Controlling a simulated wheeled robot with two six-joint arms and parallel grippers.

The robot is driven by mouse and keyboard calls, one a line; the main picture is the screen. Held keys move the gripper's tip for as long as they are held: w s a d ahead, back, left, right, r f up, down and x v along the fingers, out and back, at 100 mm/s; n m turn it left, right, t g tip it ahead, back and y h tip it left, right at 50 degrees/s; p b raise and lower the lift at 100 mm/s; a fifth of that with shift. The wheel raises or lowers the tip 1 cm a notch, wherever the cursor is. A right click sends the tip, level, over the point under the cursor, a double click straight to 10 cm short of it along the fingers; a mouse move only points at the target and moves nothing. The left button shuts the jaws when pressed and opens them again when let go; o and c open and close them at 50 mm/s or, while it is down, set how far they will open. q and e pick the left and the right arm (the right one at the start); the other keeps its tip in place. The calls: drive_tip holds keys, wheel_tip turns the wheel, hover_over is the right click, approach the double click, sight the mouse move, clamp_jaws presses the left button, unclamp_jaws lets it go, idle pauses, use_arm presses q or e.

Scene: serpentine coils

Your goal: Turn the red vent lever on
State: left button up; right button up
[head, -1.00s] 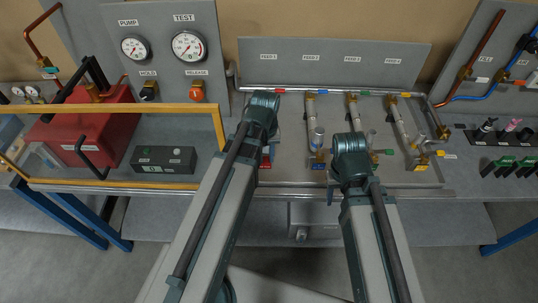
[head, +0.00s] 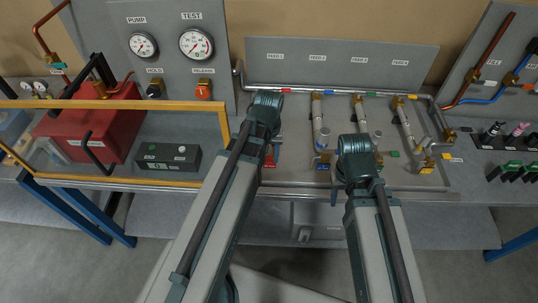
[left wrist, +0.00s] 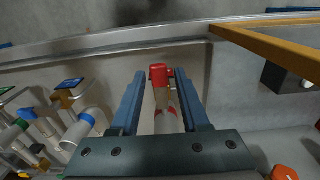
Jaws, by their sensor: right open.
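A red lever part (left wrist: 158,74) shows in the left wrist view, between the fingertips of my left gripper (left wrist: 158,80). The fingers are apart, with a gap on both sides of it. Behind it is a pale pipe with a red band (left wrist: 166,112). In the head view red pieces (head: 276,155) show at the lower left of the pipe panel, beside my left arm; my left gripper (head: 264,128) is mostly hidden by its wrist there. My right gripper (head: 352,180) is over the panel's front, its fingers mostly hidden by its wrist.
Pipes with blue (left wrist: 87,116) and green bands stand left of the red one in the left wrist view. A yellow-framed guard (head: 120,103) with a red box (head: 105,130) and a black button box (head: 166,163) are left of the panel. The panel's metal front rail (left wrist: 110,47) runs close by.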

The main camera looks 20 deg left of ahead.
sight(269, 160)
use_arm(q)
drive_tip(key=shift+o, duration=0.5)
drive_tip(key=shift+r, duration=0.1)
wheel_tip(269, 160, up, 14)
drive_tip(key=p, duration=1.3)
drive_tip(key=shift+f+p, duration=0.2)
drive_tip(key=shift+p, duration=0.2)
drive_tip(key=s+d+f+m+b, duration=0.3)
drive_tip(key=d+f+b, duration=0.3)
drive_tip(key=f+b, duration=0.4)
drive_tip(key=s+d+f+m+y+b, duration=0.1)
drive_tip(key=s+d+f+m+b, duration=0.2)
drive_tip(key=f+b, duration=0.7)
drive_tip(key=s+d, duration=0.2)
drive_tip(key=d, duration=0.2)
drive_tip(key=shift+m, duration=0.4)
